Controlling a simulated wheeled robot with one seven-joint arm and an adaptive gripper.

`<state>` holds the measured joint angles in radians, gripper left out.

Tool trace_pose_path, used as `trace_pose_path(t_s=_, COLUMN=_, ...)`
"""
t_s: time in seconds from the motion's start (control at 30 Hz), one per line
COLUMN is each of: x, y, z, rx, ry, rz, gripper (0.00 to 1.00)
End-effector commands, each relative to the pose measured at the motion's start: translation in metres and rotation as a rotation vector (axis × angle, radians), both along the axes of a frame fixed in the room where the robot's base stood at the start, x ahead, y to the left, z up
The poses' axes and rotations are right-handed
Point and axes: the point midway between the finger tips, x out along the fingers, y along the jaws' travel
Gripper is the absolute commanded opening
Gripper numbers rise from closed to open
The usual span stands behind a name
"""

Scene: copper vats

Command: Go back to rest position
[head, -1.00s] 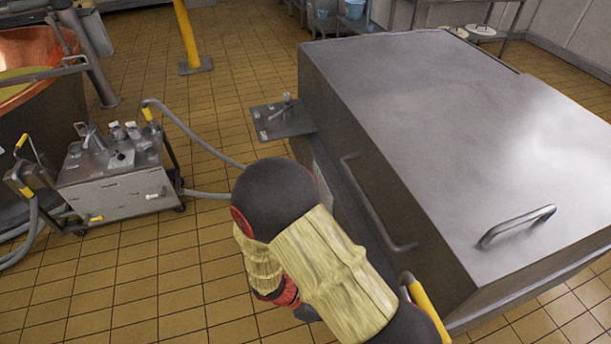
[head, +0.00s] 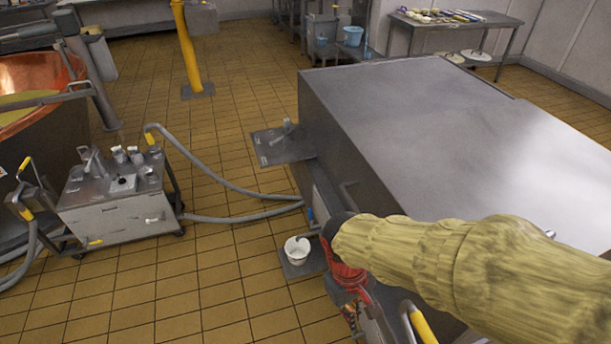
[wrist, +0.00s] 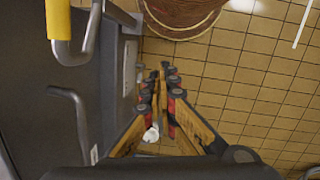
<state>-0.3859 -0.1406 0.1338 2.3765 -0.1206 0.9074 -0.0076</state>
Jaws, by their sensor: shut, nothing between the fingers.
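My arm comes in from the right in the head view, in a straw-coloured sleeve. My gripper (head: 352,314) hangs low beside the left side of the large grey metal vat (head: 420,120), partly cut off by my arm. In the wrist view my gripper (wrist: 161,76) has its fingers together with nothing between the tips. The vat's dark side with a bent metal handle (wrist: 70,110) lies to its left there.
A white bucket (head: 297,250) stands on the floor close left of my gripper. A hose (head: 245,215) runs from the wheeled grey cart (head: 115,205) to the vat. A brown round container (wrist: 182,12) shows in the wrist view.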

Motion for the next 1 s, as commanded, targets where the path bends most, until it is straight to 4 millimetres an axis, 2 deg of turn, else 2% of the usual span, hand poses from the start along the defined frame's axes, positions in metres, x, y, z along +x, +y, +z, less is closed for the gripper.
trace_pose_path(t_s=0.03, x=0.0, y=-0.003, z=0.013, rx=0.028, ry=-0.037, rz=-0.041, gripper=0.0)
trace_pose_path(t_s=0.37, x=-0.003, y=-0.024, z=0.085, rx=0.169, ry=-0.251, rz=-0.228, gripper=0.0)
trace_pose_path(t_s=0.7, x=-0.01, y=-0.063, z=0.16, rx=0.233, ry=-0.51, rz=-0.363, gripper=0.0)
trace_pose_path(t_s=0.83, x=-0.013, y=-0.076, z=0.18, rx=0.237, ry=-0.578, rz=-0.402, gripper=0.0)
trace_pose_path(t_s=1.0, x=-0.014, y=-0.086, z=0.185, rx=0.23, ry=-0.6, rz=-0.436, gripper=0.0)
